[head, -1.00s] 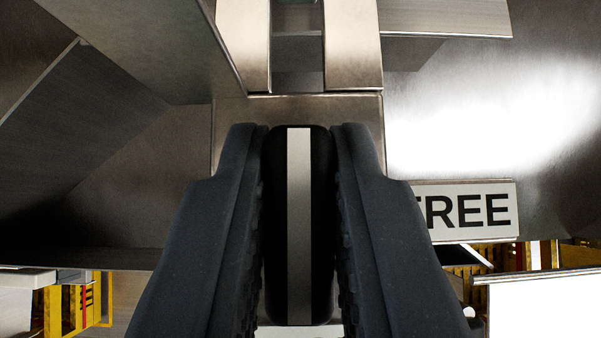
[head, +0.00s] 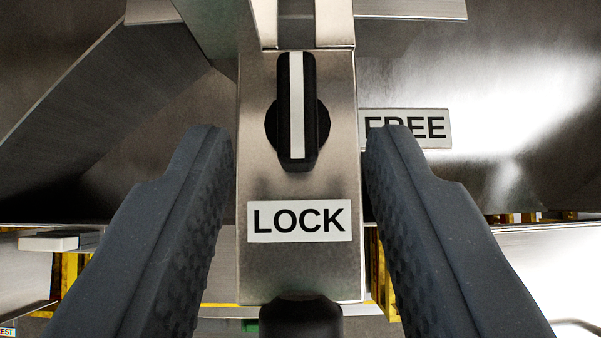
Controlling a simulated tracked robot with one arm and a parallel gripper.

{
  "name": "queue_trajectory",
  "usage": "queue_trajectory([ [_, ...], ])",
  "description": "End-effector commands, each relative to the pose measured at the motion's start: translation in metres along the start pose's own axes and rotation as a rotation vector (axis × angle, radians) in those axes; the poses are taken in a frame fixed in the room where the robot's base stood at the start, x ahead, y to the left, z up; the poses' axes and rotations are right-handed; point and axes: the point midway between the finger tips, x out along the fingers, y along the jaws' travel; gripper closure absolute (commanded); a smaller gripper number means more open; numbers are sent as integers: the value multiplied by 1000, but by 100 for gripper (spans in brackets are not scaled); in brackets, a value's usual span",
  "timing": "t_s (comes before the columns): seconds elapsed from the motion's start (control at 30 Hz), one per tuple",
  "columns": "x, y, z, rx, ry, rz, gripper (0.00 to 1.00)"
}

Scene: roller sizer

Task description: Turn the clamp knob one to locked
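The clamp knob (head: 297,110) is a black knob with a white stripe, on a metal bracket (head: 255,170) in the upper middle of the head view. Its bar and stripe stand vertical, in line with the LOCK label (head: 299,221) below it. The FREE label (head: 408,128) is to the right of the knob, partly covered by my right finger. My gripper (head: 297,140) is open, its two fingers spread wide on either side of the bracket. Nothing is between the fingertips except the view of the knob, which they do not touch.
A dark rounded part (head: 300,318) shows at the bottom of the bracket. Large sloped metal plates (head: 100,100) fill the left and a shiny metal panel (head: 500,90) the right. Yellow frame parts (head: 72,280) are visible below.

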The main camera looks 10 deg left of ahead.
Motion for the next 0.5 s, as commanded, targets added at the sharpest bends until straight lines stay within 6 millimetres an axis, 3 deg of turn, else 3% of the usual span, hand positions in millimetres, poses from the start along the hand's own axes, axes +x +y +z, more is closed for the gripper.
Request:
queue_trajectory([
  [0.2, -38, 0, -1, 1, 0, 0, 64],
  [0.5, -72, 1, 0, 2, -1, 0, 64],
])
